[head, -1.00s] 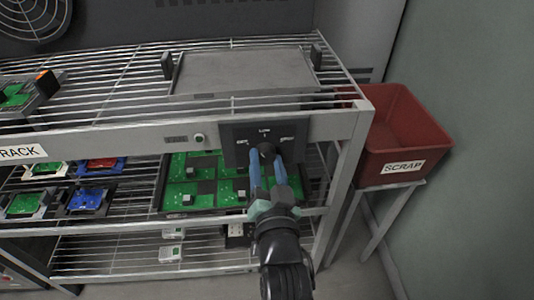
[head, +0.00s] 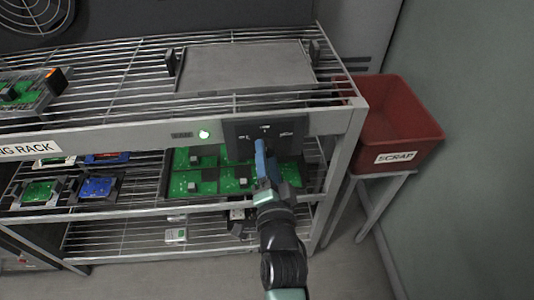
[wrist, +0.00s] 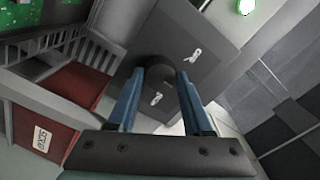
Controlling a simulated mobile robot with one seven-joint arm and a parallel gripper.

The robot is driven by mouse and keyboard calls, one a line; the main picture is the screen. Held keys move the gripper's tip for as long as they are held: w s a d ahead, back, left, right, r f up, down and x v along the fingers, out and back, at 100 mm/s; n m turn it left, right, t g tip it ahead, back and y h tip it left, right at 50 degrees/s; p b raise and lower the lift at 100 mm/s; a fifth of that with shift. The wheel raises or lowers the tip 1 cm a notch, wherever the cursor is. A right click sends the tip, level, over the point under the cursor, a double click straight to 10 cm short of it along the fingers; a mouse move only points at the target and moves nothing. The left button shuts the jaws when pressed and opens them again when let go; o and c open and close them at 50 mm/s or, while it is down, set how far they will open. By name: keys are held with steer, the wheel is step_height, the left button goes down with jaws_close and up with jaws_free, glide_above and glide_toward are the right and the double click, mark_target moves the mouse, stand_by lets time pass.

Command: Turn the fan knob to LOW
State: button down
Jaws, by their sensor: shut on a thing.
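The dark fan control panel (head: 290,130) is on the rack's front rail, with a label at the left, one at the top and one at the right. It also shows in the wrist view (wrist: 205,40). My gripper (head: 262,150) reaches up to it from below, rolled so its blue fingers overlap in the head view. In the wrist view the round dark fan knob (wrist: 160,68) sits between the two fingertips, and my gripper is shut on it. The knob's pointer is hidden, so its exact setting cannot be read. A green indicator light (head: 204,134) glows left of the panel.
A red scrap bin (head: 405,130) stands right of the rack. A tray of green circuit boards (head: 205,178) sits on the shelf behind and below the panel. A round fan grille (head: 38,10) is at upper left. The floor in front is clear.

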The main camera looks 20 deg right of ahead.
stand_by(0.3)
steer(key=shift+c, duration=1.6)
jaws_free()
steer(key=v, duration=1.3)
